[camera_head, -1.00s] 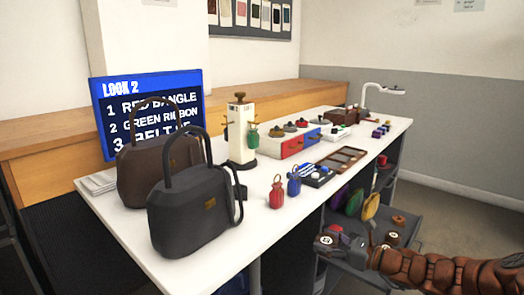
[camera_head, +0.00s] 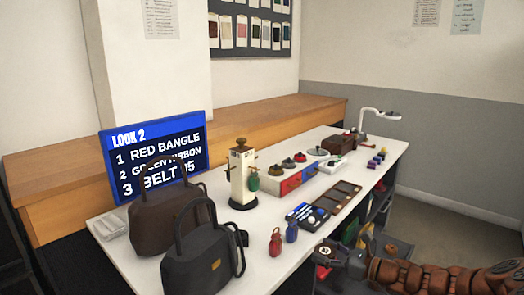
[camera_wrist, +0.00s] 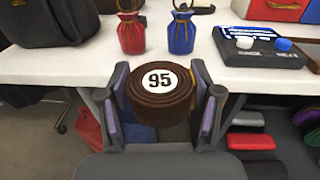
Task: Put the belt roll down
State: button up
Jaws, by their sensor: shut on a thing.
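The belt roll (camera_wrist: 158,100) is a dark brown coil with a white round label reading 95 on top. My gripper (camera_wrist: 160,84) is shut on it, with a finger on each side, and the label faces up. In the wrist view the roll is in front of the white table's (camera_wrist: 85,66) near edge, not resting on the tabletop. In the head view the roll (camera_head: 325,250) shows at the end of my arm, beside the table's front edge. The sign (camera_head: 155,157) lists Look 2: red bangle, green ribbon and a belt.
A red pouch (camera_wrist: 131,33) and a blue pouch (camera_wrist: 181,33) stand near the table edge. Right of them lies a dark tray (camera_wrist: 262,48). Two handbags (camera_head: 205,262) stand at the left. A brown compartment tray (camera_head: 338,196) lies farther back. Shelves with coloured items are below the table.

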aim_at(325, 250)
notch_tip(325, 250, up, 14)
jog(key=p, duration=1.7)
